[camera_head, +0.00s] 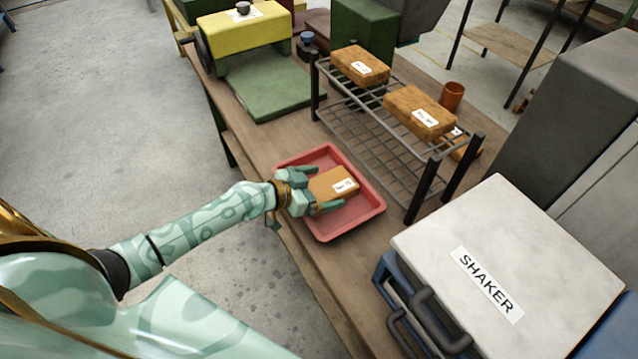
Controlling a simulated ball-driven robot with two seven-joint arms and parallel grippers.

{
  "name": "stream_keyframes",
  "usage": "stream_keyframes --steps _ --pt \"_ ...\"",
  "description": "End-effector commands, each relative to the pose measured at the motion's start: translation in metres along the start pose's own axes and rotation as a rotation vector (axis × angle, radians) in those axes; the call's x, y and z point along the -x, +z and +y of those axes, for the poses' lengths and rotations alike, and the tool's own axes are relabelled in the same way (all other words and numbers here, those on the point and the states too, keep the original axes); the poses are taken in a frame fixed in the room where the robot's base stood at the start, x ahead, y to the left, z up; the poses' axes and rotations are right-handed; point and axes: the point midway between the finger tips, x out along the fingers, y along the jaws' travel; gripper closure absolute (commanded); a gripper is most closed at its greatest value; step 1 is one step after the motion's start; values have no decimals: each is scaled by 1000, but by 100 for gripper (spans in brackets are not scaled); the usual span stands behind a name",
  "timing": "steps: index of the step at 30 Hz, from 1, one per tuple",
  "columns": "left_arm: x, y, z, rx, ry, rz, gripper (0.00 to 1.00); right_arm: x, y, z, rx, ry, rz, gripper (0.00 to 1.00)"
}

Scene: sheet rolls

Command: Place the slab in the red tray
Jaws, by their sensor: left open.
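The red tray (352,219) lies on the wooden bench in the middle of the view. An orange-brown slab (330,184) with a white label is in the tray. My left gripper (333,189) reaches in from the left over the tray's near side. Its green fingers are open, one on each side of the slab. I cannot tell whether they touch it. The gripper hides the slab's left end. My right gripper is not in view.
A two-level wire rack (378,126) stands just behind the tray, with two similar labelled slabs (419,112) on top and another partly hidden lower down. A grey box marked SHAKER (520,240) stands at the right. A green and yellow machine (245,45) stands at the back left.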

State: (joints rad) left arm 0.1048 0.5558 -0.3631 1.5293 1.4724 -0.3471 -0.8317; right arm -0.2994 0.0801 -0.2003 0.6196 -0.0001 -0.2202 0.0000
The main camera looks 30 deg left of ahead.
Motion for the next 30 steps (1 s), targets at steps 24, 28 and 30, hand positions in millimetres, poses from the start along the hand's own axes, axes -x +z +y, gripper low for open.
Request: stream_keyframes --steps 24,28,30 --pt "120 0 0 0 1 0 1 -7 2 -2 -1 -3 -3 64" --pt "120 0 0 0 0 1 1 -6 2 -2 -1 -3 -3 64" --pt "120 0 0 0 0 1 1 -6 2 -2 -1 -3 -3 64"
